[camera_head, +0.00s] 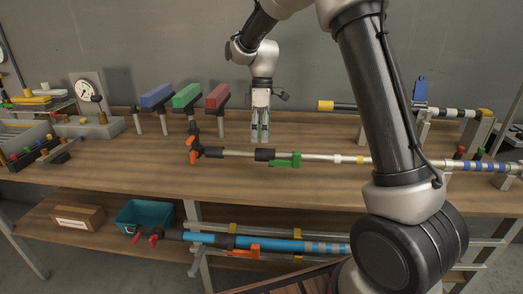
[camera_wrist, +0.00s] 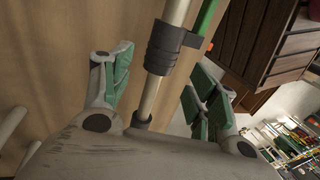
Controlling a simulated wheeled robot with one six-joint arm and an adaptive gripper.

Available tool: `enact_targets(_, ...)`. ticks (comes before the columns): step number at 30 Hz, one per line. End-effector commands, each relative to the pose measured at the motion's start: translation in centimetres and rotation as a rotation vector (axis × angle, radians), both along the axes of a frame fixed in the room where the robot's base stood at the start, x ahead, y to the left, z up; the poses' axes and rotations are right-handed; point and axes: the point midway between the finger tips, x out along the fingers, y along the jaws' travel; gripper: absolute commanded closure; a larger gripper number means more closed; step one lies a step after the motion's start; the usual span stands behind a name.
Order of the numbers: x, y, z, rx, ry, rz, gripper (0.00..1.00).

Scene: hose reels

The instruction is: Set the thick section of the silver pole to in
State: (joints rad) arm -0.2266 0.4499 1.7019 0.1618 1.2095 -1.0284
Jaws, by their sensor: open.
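The silver pole (camera_head: 322,157) lies across the bench, with orange fittings (camera_head: 193,150) at its left end, a yellow band and blue bands towards the right. A black collar (camera_head: 265,155) with a green lever (camera_head: 287,160) sits on it. My gripper (camera_head: 260,138) points down, its fingertips close to the pole just left of or at the collar. In the wrist view the open fingers (camera_wrist: 162,78) stand on either side of the pole (camera_wrist: 148,102), with the black collar (camera_wrist: 163,48) between and beyond them. Contact cannot be told. My arm hides part of the pole at the right.
Blue, green and red blocks (camera_head: 187,96) on handles stand behind the pole at left. Another pole with a yellow end (camera_head: 325,105) lies behind at right. A blue pole (camera_head: 200,238) and a teal bin (camera_head: 145,215) are on the lower shelf. The bench front is clear.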

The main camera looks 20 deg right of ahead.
Motion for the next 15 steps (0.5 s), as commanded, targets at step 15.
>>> enact_targets(15,-1.3,0.5,-5.3,0.0,0.0,-0.002,0.41)
